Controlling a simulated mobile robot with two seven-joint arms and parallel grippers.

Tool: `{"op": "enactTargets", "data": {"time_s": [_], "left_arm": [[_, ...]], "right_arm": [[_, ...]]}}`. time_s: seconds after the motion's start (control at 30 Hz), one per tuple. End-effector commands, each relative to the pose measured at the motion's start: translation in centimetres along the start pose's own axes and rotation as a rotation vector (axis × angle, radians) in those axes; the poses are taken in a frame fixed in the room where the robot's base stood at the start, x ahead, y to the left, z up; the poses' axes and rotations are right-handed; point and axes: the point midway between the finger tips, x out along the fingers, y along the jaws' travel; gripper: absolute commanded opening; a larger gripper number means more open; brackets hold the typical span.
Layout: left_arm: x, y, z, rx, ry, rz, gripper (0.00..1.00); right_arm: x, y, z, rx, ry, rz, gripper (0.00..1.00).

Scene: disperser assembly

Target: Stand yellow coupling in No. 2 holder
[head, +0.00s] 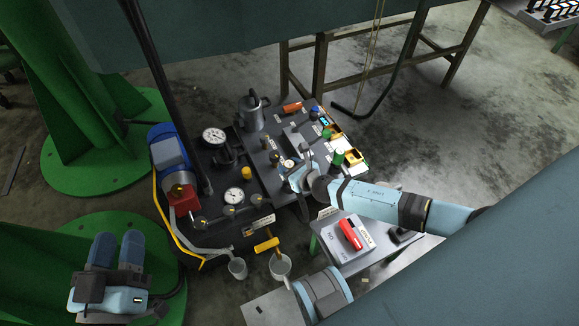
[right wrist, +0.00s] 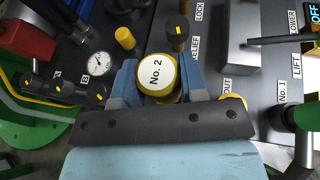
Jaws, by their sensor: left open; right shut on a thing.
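My right gripper (right wrist: 158,75) is shut on a yellow round piece (right wrist: 165,96) with a white face marked "No. 2", seen between its blue fingers; I take it as the yellow coupling. In the head view this gripper (head: 292,172) is low over the dark panel, and the white face (head: 288,163) shows small beside it. I cannot tell whether the piece touches the panel or stands in a holder; its lower part is hidden. My left gripper (head: 117,250) is open and empty at the lower left, away from the panel.
The dark panel (head: 215,170) carries gauges (head: 234,196), a small yellow cylinder (head: 245,172) and green cylinders (head: 338,158). A "No. 1" label (right wrist: 283,92) lies at the right in the wrist view. A blue motor (head: 167,148) stands left. A plate with a red handle (head: 350,234) is below my right arm.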

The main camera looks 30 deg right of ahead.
Motion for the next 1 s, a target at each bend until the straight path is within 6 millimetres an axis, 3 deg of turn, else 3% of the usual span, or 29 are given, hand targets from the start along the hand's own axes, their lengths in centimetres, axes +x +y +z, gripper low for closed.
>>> {"op": "enactTargets", "data": {"time_s": [1.0], "left_arm": [[-0.2,-0.4,2.0,0.0,0.001,0.0,0.43]], "right_arm": [[1.0,0.0,-2.2,0.0,-0.001,0.0,0.0]]}}
